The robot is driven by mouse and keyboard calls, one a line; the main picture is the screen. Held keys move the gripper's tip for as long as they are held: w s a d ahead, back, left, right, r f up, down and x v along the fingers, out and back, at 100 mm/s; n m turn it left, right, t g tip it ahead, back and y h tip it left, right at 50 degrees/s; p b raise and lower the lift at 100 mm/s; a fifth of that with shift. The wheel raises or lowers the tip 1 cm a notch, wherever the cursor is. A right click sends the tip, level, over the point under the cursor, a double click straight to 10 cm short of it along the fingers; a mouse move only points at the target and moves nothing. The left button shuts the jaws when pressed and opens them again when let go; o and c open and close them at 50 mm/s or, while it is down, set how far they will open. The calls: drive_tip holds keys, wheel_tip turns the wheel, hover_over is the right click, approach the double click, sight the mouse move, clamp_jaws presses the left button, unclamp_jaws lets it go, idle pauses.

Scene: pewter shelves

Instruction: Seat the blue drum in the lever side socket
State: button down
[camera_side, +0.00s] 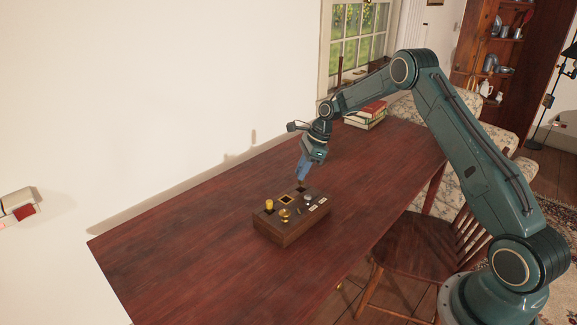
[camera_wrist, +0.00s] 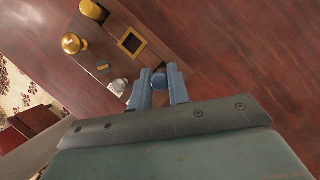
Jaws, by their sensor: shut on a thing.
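My gripper (camera_wrist: 159,82) is shut on the blue drum (camera_wrist: 158,80), which shows between its blue fingers in the wrist view. In the side view my gripper (camera_side: 301,178) points down at the far end of a wooden block (camera_side: 284,232); the drum cannot be made out there. An empty square socket with a brass-coloured rim (camera_wrist: 131,41) lies beside the drum in the wrist view. It also shows in the side view (camera_side: 286,198). The surface under the drum is hidden, so I cannot tell whether it touches the block.
On the block stand a yellow drum (camera_side: 269,205), a brass knob (camera_side: 285,214) and a silver knob (camera_side: 307,197), with white labels (camera_side: 320,202) near its edge. Books (camera_side: 366,115) lie at the table's far end. The table (camera_side: 180,250) is clear left of the block.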

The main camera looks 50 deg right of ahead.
sight(302, 183)
drive_tip(key=shift+f, duration=0.1)
drive_tip(key=shift+f, duration=2)
drive_tip(key=shift+f, duration=0.1)
drive_tip(key=c, duration=1.3)
unclamp_jaws()
drive_tip(key=shift+f, duration=0.1)
drive_tip(key=v, duration=1.2)
drive_tip(key=shift+a+r, duration=0.1)
drive_tip(key=shift+r, duration=0.15)
